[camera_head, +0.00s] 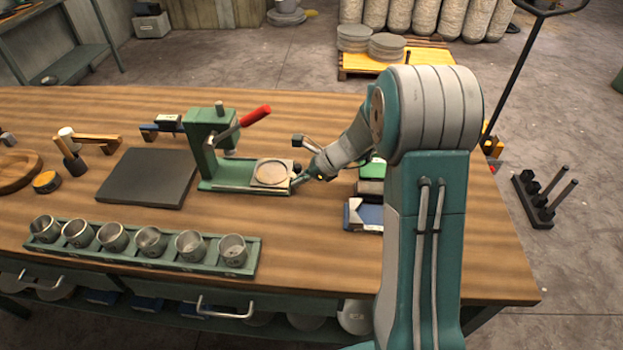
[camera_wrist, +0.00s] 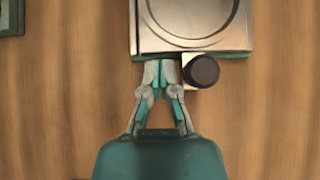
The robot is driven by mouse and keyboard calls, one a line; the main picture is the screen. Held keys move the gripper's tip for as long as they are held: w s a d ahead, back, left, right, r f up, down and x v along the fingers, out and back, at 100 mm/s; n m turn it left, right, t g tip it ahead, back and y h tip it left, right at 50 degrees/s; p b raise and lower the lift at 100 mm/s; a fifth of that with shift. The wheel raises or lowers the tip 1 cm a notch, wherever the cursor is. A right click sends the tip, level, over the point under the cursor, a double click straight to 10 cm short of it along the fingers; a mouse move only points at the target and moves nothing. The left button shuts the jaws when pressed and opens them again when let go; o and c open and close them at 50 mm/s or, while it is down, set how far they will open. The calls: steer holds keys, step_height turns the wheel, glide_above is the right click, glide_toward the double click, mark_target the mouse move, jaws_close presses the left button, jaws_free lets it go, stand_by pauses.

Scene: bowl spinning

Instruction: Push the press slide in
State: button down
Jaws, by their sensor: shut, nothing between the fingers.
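The green press (camera_head: 205,150) stands on the wooden table, with a red-handled lever (camera_head: 255,116) raised to the right. Its slide (camera_head: 272,173), a flat metal plate with a round recess, sticks out on the right side of the base. In the wrist view the slide (camera_wrist: 190,22) is at the top, with a dark round knob (camera_wrist: 201,71) at its near edge. My gripper (camera_head: 296,181) is at the slide's right end. In the wrist view my gripper (camera_wrist: 160,66) is shut and empty, its tips at the slide's near edge, left of the knob. Contact is hard to tell.
A rack of metal cups (camera_head: 141,258) lines the table's front. A dark flat slab (camera_head: 148,177) lies left of the press. Green and blue boxes (camera_head: 365,214) sit near my arm. The table between rack and boxes is clear.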

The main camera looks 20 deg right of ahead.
mark_target(254, 179)
steer(key=shift+a, duration=0.15)
steer(key=w+a, duration=0.1)
steer(key=a, duration=0.2)
steer(key=w+a, duration=0.1)
steer(key=a, duration=0.2)
steer(key=w+a, duration=0.2)
steer(key=a, duration=0.2)
steer(key=shift+w, duration=0.1)
steer(key=shift+d, duration=0.25)
